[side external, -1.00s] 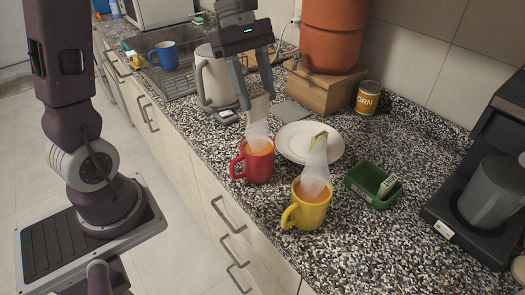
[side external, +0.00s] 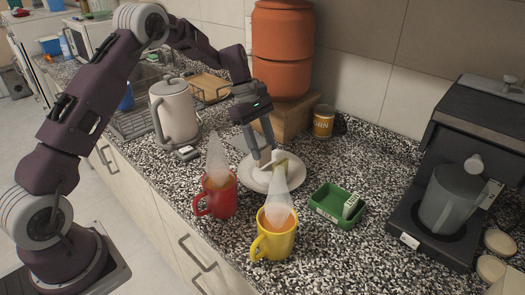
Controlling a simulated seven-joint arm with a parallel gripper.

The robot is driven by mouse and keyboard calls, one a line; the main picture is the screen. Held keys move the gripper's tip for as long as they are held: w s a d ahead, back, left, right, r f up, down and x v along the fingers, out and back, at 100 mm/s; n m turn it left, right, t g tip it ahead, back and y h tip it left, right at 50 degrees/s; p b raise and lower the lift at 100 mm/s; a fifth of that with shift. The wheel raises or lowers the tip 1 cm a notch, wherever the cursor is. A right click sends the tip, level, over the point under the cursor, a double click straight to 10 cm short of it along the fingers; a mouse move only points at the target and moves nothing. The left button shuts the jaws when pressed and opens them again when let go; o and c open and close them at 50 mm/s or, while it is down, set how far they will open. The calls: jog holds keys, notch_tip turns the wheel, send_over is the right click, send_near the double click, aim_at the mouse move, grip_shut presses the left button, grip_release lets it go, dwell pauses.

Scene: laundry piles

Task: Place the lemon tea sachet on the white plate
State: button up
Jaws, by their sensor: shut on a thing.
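My gripper (side external: 262,158) is low over the white plate (side external: 247,180), fingers pointing down. It is shut on a small pale tan sachet (side external: 265,158), mostly hidden by the fingers; whether this touches the plate I cannot tell. A yellow-green piece (side external: 281,164) shows over the plate, close right of the fingertips; I cannot tell if it rests on the plate. I cannot read which is the lemon tea sachet. The plate is partly hidden by a whitish translucent cone (side external: 280,193) above the yellow mug.
A red mug (side external: 218,200) and a yellow mug (side external: 273,241) stand in front of the plate. A green tray (side external: 330,212) holding a small packet is to the right. A kettle (side external: 174,108), a wooden box (side external: 292,118), a can (side external: 323,121) and a coffee machine (side external: 470,130) stand around.

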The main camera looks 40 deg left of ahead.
jog(key=shift+f, duration=0.65)
jog(key=shift+f, duration=0.1)
jog(key=o, duration=1.3)
jog(key=v, duration=1.2)
jog(key=shift+r, duration=0.25)
